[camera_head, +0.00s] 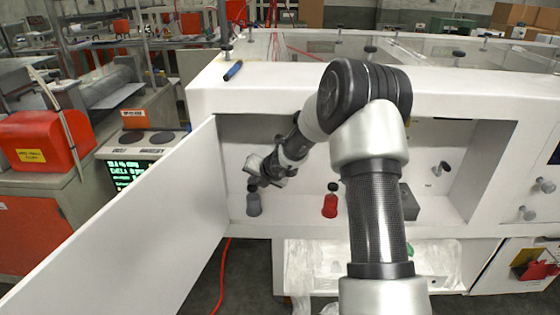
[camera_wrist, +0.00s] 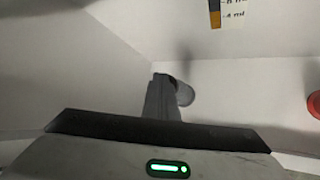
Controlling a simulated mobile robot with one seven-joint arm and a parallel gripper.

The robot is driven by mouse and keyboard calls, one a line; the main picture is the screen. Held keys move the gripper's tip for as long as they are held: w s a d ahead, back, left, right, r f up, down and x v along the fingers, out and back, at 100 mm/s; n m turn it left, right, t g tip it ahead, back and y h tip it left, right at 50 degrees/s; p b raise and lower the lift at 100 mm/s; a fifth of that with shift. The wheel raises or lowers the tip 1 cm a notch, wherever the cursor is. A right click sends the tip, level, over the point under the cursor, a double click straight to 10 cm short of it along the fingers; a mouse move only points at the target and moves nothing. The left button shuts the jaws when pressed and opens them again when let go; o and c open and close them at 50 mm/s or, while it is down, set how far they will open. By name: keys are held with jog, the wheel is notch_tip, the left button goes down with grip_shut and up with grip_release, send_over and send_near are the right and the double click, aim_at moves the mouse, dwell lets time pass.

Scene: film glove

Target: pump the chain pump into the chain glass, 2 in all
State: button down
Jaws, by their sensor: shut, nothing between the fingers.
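A grey pump bottle (camera_head: 254,205) with a dark top stands upright at the left end of the open white compartment. A red pump bottle (camera_head: 330,206) with a dark top stands to its right. The frames do not show which one is the chain pump. My gripper (camera_head: 258,177) is shut and empty, just above and beside the grey bottle's top; I cannot tell if they touch. In the wrist view my closed fingers (camera_wrist: 163,98) cover part of a grey rounded thing (camera_wrist: 184,93), which may be the grey bottle. I cannot make out the chain glass.
An open white door (camera_head: 150,225) swings out at the left. A grey box (camera_head: 409,203) is partly behind my arm. A scale marked in ml (camera_wrist: 228,14) shows in the wrist view. A blue pen-like thing (camera_head: 233,70) lies on top. Floor between the two bottles is clear.

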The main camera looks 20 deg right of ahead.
aim_at(254, 188)
jog(key=shift+f+b, duration=0.3)
jog(key=shift+f, duration=0.15)
jog(key=shift+s+r, duration=0.1)
jog(key=shift+r+p, duration=0.9)
jog(key=shift+p, duration=0.1)
jog(key=shift+r, duration=0.15)
notch_tip(254, 188, up, 6)
jog(key=p, duration=0.5)
jog(key=shift+p, duration=0.4)
